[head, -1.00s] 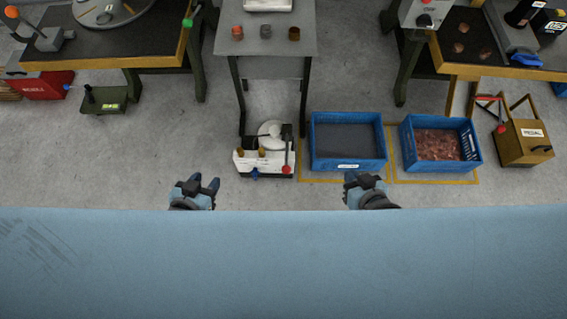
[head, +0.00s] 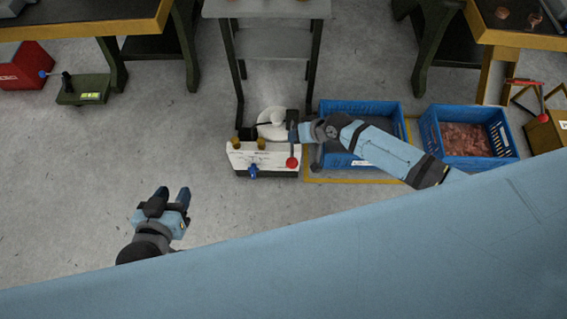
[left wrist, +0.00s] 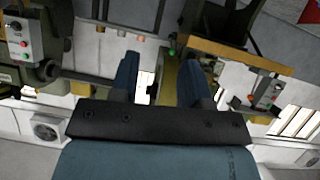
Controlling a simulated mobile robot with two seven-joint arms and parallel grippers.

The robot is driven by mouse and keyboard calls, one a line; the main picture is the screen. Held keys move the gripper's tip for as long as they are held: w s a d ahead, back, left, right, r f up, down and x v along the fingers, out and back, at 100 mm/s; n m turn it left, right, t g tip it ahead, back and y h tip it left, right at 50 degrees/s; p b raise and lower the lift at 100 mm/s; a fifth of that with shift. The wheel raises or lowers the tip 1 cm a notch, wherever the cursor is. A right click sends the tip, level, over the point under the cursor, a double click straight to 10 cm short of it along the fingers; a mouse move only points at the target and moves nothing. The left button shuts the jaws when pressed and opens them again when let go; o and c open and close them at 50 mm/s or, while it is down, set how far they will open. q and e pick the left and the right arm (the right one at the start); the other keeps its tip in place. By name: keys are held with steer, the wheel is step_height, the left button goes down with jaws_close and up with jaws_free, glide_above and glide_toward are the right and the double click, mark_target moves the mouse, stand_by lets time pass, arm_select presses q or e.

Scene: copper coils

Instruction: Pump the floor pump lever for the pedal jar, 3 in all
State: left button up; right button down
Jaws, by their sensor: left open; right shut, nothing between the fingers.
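A white floor unit (head: 262,158) with a pale round part, brass-coloured posts, a blue knob and a red-knobbed lever (head: 292,162) stands at the middle of the head view. My right gripper (head: 293,131) is shut and empty, just above the red knob and over the unit's right end; whether it touches the lever I cannot tell. A tan box (head: 548,132) with a red-handled lever is cut off at the right edge; earlier its label read PEDAL. My left gripper (head: 173,197) is open and empty over bare floor, left of the white unit. Its fingers (left wrist: 155,85) show in the left wrist view.
Two blue crates stand right of the unit: one dark inside (head: 360,107), partly under my right arm, one with copper pieces (head: 428,130). A green box with a lever (head: 82,92) and a red box (head: 28,68) stand at left. Floor at centre left is clear.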

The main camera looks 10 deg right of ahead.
arm_select(q)
steer(key=shift+a+f, duration=0.1)
steer(key=shift+f, duration=0.1)
arm_select(e)
steer(key=shift+w+f, duration=0.45)
steer(key=b, duration=0.7)
glide_above(293, 157)
step_height(293, 157, down, 8)
steer(key=shift+f, duration=0.1)
arm_select(q)
steer(key=w+d+r+t+h, duration=0.2)
steer(key=d+r+t+h, duration=0.2)
steer(key=r, duration=0.5)
steer(key=shift+w+d+r+t+b, duration=0.25)
steer(key=shift+d+t+b, duration=0.1)
steer(key=shift+t, duration=0.25)
arm_select(e)
steer(key=shift+s+f, duration=0.1)
steer(key=shift+f, duration=0.15)
